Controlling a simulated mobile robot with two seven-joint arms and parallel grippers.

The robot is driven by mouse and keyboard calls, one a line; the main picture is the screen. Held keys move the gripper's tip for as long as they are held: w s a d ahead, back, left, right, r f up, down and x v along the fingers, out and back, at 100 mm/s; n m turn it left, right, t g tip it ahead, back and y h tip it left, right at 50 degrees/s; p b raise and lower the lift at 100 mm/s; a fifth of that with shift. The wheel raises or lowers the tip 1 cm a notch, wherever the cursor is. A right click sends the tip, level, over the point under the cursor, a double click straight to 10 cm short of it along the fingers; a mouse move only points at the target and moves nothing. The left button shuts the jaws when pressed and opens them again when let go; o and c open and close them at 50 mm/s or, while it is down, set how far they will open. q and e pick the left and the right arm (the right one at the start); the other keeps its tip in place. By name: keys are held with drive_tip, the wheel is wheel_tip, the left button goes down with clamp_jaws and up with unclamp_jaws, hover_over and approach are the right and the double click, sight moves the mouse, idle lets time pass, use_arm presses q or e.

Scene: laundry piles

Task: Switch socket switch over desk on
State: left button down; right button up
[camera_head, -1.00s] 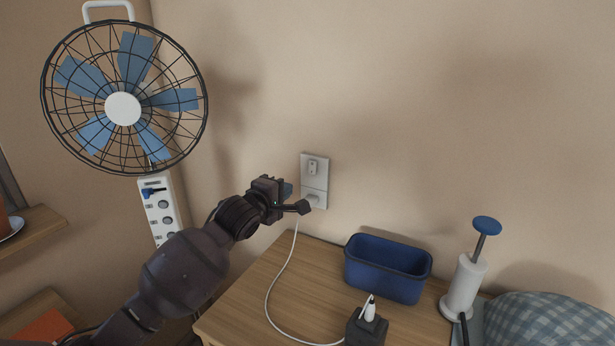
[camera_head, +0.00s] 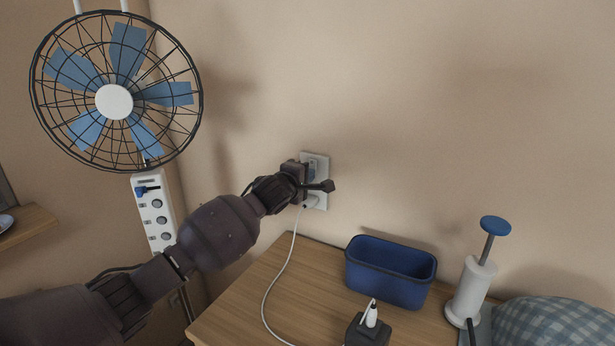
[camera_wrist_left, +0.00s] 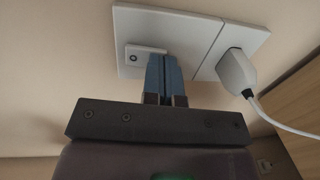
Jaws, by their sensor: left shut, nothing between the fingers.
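The white socket plate (camera_head: 324,161) is on the wall above the wooden desk (camera_head: 245,293). In the left wrist view, the plate (camera_wrist_left: 190,32) has a small raised switch (camera_wrist_left: 140,52) on its left part and a white plug (camera_wrist_left: 236,70) in its right part. My left gripper (camera_head: 312,172) is in front of the plate, its blue fingers closed together and empty. In the left wrist view, its fingertips (camera_wrist_left: 164,60) are at the lower right edge of the switch. I cannot tell whether they touch it. The gripper hides part of the plate in the head view. My right gripper is not in view.
A blue bin (camera_head: 390,272), a black adapter with a white plug (camera_head: 368,325) and a white pump bottle (camera_head: 470,290) stand on the right of the desk. A fan (camera_head: 115,100) and a white power strip (camera_head: 152,215) are at left. A white cable (camera_head: 275,280) hangs from the plug.

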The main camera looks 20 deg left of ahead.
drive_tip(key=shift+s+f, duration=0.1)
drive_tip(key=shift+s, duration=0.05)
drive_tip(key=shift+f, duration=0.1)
